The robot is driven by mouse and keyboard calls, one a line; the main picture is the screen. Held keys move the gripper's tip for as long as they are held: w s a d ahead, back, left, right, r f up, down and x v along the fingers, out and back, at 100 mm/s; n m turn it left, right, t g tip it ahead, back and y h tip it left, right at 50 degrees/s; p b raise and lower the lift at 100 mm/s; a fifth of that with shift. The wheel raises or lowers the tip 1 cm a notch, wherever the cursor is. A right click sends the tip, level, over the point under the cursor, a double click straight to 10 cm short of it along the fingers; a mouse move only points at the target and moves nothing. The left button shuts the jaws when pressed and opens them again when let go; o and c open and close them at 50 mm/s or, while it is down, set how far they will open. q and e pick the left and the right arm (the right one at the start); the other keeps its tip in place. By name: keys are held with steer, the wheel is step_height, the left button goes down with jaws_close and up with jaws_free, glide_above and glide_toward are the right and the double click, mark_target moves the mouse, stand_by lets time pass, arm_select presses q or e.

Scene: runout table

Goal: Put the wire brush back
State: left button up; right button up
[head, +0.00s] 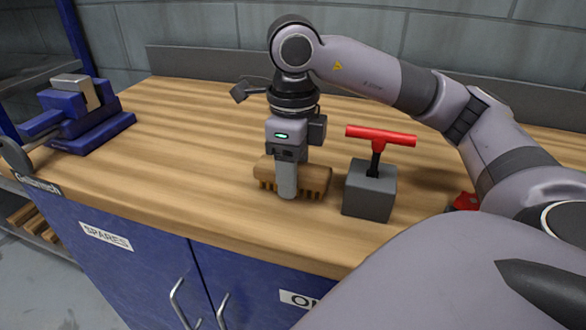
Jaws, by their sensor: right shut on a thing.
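The wire brush (316,179) has a tan wooden block with brown bristles pointing down. It is at the middle of the wooden bench top (190,150), near the front edge. My right gripper (287,190) points straight down over the brush and is shut on it, with one finger in front of the block. The other finger is hidden behind. The bristles are at or just above the bench top; I cannot tell whether they touch it. My left gripper is not in view.
A grey block with a red T-handle (370,190) stands just right of the brush. A blue vise (80,115) sits at the left end. A red object (464,201) is partly hidden by my right arm. The bench left of the brush is clear.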

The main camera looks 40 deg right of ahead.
steer(key=o, duration=1)
steer(key=shift+f, duration=0.1)
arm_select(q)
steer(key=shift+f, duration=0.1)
arm_select(e)
steer(key=shift+r, duration=0.2)
arm_select(q)
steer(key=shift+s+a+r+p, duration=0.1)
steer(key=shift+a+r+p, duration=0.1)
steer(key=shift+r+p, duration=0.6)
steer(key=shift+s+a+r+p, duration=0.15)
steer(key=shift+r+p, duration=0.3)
steer(key=shift+p, duration=0.65)
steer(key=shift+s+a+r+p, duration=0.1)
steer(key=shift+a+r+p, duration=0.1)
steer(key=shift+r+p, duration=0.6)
arm_select(e)
step_height(320, 180, up, 12)
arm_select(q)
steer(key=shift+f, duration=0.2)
